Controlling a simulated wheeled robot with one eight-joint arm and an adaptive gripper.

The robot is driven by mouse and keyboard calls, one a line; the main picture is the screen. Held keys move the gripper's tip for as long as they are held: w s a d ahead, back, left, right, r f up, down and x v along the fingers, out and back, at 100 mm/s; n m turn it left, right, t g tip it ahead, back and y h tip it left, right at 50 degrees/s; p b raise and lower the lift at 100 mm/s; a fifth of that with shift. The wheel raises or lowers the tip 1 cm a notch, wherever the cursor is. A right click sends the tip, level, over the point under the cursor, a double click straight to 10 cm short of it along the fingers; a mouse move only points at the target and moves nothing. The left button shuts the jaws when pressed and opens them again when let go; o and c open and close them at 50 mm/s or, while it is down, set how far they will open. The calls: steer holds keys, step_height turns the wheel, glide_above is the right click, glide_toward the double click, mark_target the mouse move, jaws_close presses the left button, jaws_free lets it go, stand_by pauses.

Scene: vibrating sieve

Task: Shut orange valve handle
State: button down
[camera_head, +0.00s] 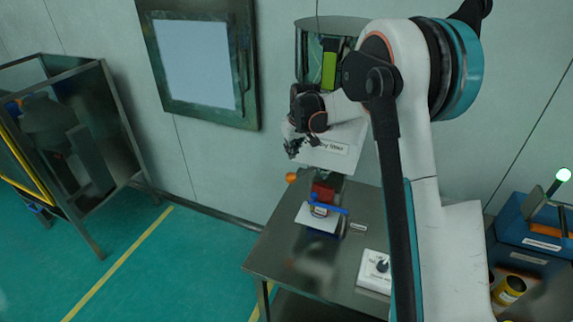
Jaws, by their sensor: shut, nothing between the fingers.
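The orange valve handle shows as a small orange ball (291,177) at the left side of the sieve machine, just above the back left part of the metal table (262,256). My gripper (292,151) is dark and shut, with nothing in it. In the picture it is a little above the orange ball, with a visible gap. The rest of the valve behind the ball is too small to make out.
A blue handle (328,207) and a red part (322,191) sit by a small container below the white sieve outlet (335,150). A white control box (375,270) is on the table. A framed cabinet (105,150) stands left; open green floor lies between.

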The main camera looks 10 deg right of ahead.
steer(key=shift+f, duration=0.1)
steer(key=x, duration=1)
steer(key=shift+p, duration=0.35)
steer(key=shift+s, duration=0.1)
steer(key=s+d+n+g+y+b, duration=0.2)
steer(key=s+d+n+y+b, duration=0.1)
steer(key=s+d+n+b, duration=0.7)
steer(key=shift+s+d+n+g, duration=0.3)
steer(key=shift+s+d+n, duration=0.5)
steer(key=shift+s+d, duration=0.9)
steer(key=shift+s+a, duration=0.25)
steer(key=shift+s, duration=0.2)
